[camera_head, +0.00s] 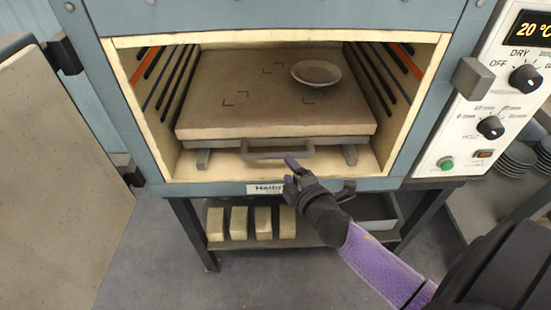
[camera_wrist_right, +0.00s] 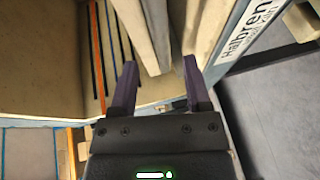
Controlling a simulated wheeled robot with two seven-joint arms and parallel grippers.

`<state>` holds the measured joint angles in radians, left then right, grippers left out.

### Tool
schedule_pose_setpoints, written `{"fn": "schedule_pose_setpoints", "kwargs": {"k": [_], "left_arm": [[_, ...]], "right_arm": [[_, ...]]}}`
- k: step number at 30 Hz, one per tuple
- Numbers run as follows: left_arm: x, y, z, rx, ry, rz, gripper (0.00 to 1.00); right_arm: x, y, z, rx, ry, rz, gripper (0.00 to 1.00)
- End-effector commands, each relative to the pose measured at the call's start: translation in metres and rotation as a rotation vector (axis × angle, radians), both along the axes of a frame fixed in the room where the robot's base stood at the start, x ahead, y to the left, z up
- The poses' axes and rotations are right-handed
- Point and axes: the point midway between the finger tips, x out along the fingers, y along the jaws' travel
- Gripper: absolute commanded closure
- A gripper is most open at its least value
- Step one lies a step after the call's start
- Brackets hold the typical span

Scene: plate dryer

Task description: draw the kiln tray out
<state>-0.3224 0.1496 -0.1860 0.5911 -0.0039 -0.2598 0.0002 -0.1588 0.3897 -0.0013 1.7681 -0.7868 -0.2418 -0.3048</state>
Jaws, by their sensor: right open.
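The kiln tray (camera_head: 215,80) is a thick beige slab inside the open kiln chamber, with dark corner marks on top. A grey bar handle (camera_head: 265,155) runs along its front, above the chamber floor. A small pale plate (camera_head: 316,72) lies on its right rear part. My right gripper (camera_head: 290,166) is at the chamber mouth, close to the handle's right end. In the right wrist view the gripper (camera_wrist_right: 160,85) has its two purple fingers wide apart. Pale edges show beyond them; I cannot tell whether the handle lies between them. My left gripper is not in view.
The kiln door (camera_head: 60,150) stands open at the left. Slotted side walls flank the tray. The control panel (camera_head: 490,100) is at the right, reading 20 °C. Several pale blocks (camera_head: 238,222) stand on the shelf below. Stacked plates (camera_head: 515,158) are at far right.

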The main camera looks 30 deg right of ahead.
Motion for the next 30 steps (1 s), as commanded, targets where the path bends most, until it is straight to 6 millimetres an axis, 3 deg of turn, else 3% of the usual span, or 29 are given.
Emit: {"fn": "schedule_pose_setpoints", "kwargs": {"k": [3,9,20,28,29,30], "left_arm": [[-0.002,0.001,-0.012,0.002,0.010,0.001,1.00],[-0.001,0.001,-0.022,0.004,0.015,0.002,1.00],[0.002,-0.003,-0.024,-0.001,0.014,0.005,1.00],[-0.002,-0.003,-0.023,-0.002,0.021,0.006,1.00],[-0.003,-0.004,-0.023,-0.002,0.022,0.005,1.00],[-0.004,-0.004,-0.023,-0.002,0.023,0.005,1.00]], "right_arm": [[0.030,-0.005,-0.009,-0.001,-0.001,0.000,0.39],[0.062,-0.009,-0.015,0.003,0.002,0.000,0.39],[0.071,-0.011,-0.015,0.005,0.003,-0.002,0.39],[0.071,-0.011,-0.015,0.005,0.003,-0.002,0.94],[0.071,-0.011,-0.015,0.005,0.003,-0.002,1.00],[0.071,-0.011,-0.015,0.006,0.003,-0.001,1.00]]}}
